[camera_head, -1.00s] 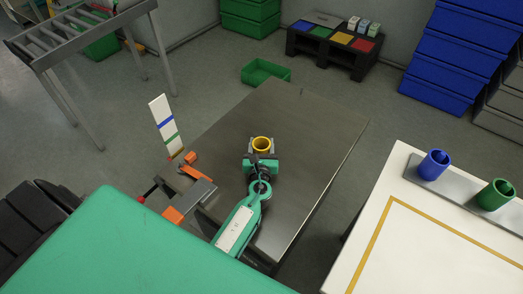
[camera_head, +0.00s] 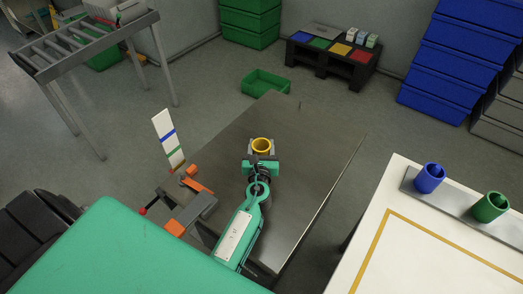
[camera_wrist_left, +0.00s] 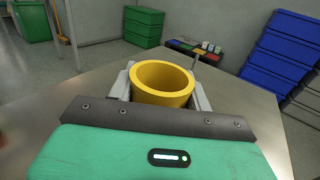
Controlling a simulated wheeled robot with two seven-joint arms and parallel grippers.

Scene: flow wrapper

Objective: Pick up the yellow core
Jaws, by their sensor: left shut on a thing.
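The yellow core (camera_head: 262,145) is a short hollow ring, upright over the grey metal table (camera_head: 310,140). My left gripper (camera_head: 261,150) is shut on it, with one finger on each side. In the left wrist view the yellow core (camera_wrist_left: 162,82) sits between the two grey fingers, its open top showing. Its lower part is hidden by my gripper body, so I cannot tell whether it touches the table. My right gripper is not in view.
A blue core (camera_head: 429,178) and a green core (camera_head: 490,207) stand on a grey strip on the white table (camera_head: 440,260) at right. Orange clamp parts and a striped card (camera_head: 167,138) are at the metal table's left edge. The table's far part is clear.

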